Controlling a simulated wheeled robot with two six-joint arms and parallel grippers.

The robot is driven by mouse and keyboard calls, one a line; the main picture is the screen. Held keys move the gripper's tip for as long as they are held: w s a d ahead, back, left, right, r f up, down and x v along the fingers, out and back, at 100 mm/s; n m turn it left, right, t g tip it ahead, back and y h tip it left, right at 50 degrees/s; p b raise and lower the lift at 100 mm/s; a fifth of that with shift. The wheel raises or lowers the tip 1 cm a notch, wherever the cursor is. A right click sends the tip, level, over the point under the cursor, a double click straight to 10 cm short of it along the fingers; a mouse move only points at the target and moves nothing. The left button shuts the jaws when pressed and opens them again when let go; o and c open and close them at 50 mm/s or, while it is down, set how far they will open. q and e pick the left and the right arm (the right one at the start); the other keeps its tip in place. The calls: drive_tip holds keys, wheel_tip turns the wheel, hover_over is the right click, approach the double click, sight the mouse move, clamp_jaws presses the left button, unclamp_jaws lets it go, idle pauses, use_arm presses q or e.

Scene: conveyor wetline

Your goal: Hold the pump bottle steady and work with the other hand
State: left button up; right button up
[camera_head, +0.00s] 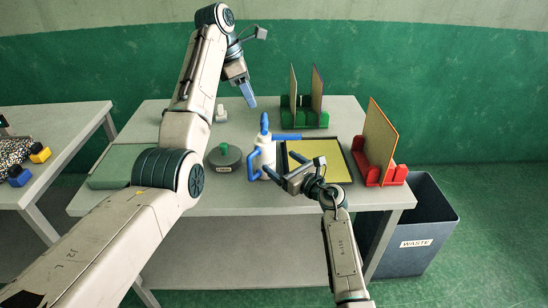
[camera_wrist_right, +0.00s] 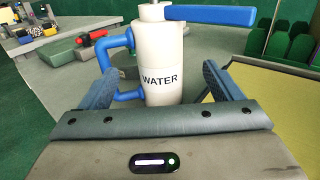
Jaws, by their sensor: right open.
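The pump bottle (camera_head: 264,158) is white with a blue top, a blue side handle and a blue lever pointing right. It stands upright on the grey table. The right wrist view shows the bottle (camera_wrist_right: 162,75) with the label WATER, its body ahead of and between the spread fingers. My right gripper (camera_head: 273,168) is open in front of the bottle; no grip on it shows. My left gripper (camera_head: 249,98) is raised above the back of the table, behind the bottle, blue fingers pointing down. Its fingers overlap in view, so the gap is unclear, and nothing shows in them.
A round grey-green lidded thing (camera_head: 224,157) stands left of the bottle. A black-rimmed yellow tray (camera_head: 349,173) lies right of it. Green (camera_head: 309,120) and red (camera_head: 392,175) racks hold upright boards. A WASTE bin (camera_head: 430,232) stands right of the table. A side table (camera_head: 62,125) is at left.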

sight(264, 125)
drive_tip(key=x, duration=1)
drive_tip(key=shift+s+a, duration=0.1)
drive_tip(key=c, duration=1.4)
use_arm(q)
drive_tip(key=m, duration=0.2)
drive_tip(key=d+m, duration=0.1)
drive_tip(key=m, duration=0.1)
drive_tip(key=shift+w+f+y, duration=0.15)
drive_tip(key=shift+w+y, duration=0.15)
drive_tip(key=shift+y, duration=0.1)
drive_tip(key=m, duration=0.3)
drive_tip(key=d+m+y, duration=0.1)
drive_tip(key=m, duration=0.3)
drive_tip(key=d+m+y, duration=0.1)
drive_tip(key=m, duration=0.3)
drive_tip(key=shift+w+d+f+g, duration=0.15)
drive_tip(key=shift+d+f+g, duration=0.05)
drive_tip(key=shift+f+g, duration=0.1)
drive_tip(key=m, duration=0.2)
drive_tip(key=m+y, duration=0.1)
drive_tip(key=m, duration=0.1)
drive_tip(key=shift+d+f, duration=0.1)
drive_tip(key=shift+d, duration=0.15)
drive_tip(key=shift+f+m, duration=0.3)
drive_tip(key=shift+f, duration=4.2)
